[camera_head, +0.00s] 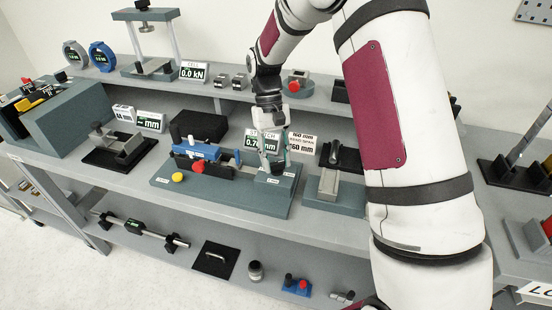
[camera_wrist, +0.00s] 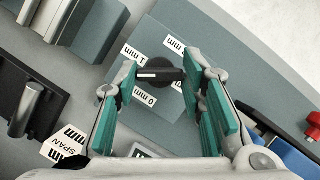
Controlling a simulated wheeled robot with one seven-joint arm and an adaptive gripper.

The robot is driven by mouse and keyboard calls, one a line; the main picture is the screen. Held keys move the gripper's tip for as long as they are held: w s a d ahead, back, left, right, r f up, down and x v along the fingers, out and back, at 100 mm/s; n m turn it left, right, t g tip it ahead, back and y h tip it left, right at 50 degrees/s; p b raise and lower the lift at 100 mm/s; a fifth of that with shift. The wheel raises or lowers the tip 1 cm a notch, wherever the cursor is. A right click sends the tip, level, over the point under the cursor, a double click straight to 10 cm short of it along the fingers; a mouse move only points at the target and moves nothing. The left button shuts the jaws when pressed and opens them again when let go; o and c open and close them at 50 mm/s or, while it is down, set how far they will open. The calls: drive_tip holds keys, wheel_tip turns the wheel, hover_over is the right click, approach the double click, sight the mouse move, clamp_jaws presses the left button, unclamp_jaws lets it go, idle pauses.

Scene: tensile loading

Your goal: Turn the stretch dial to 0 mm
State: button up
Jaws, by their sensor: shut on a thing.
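The stretch dial is a black knob with a white-marked bar (camera_wrist: 160,75) on a grey block. My gripper (camera_wrist: 163,72) has its teal-padded fingers on either side of it and is shut on it. The white mark points left in the wrist view, between the "1 mm" label (camera_wrist: 132,55) and the "0 mm" label (camera_wrist: 144,96).
The fixture's blue carriage (camera_head: 197,151), red knob (camera_head: 198,167) and yellow button (camera_head: 177,177) sit left of the dial. A grey-topped stand (camera_head: 328,186) is close on the right. A span sign (camera_head: 301,143) stands behind. The shelf's front strip is clear.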

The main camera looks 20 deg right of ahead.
drive_tip(key=n+h, duration=0.1)
drive_tip(key=n, duration=0.1)
drive_tip(key=n+h, duration=0.1)
drive_tip(key=n, duration=0.2)
drive_tip(key=shift+a+n+t, duration=0.1)
drive_tip(key=shift+n+t, duration=0.2)
drive_tip(key=n+h, duration=0.1)
drive_tip(key=n, duration=0.1)
drive_tip(key=n+t, duration=0.1)
drive_tip(key=n, duration=0.2)
drive_tip(key=shift+s+a+h+p, duration=0.1)
drive_tip(key=shift+h+p, duration=0.3)
drive_tip(key=shift+n, duration=0.3)
drive_tip(key=o, duration=1.1)
drive_tip(key=shift+o, duration=0.2)
drive_tip(key=shift+r, duration=0.1)
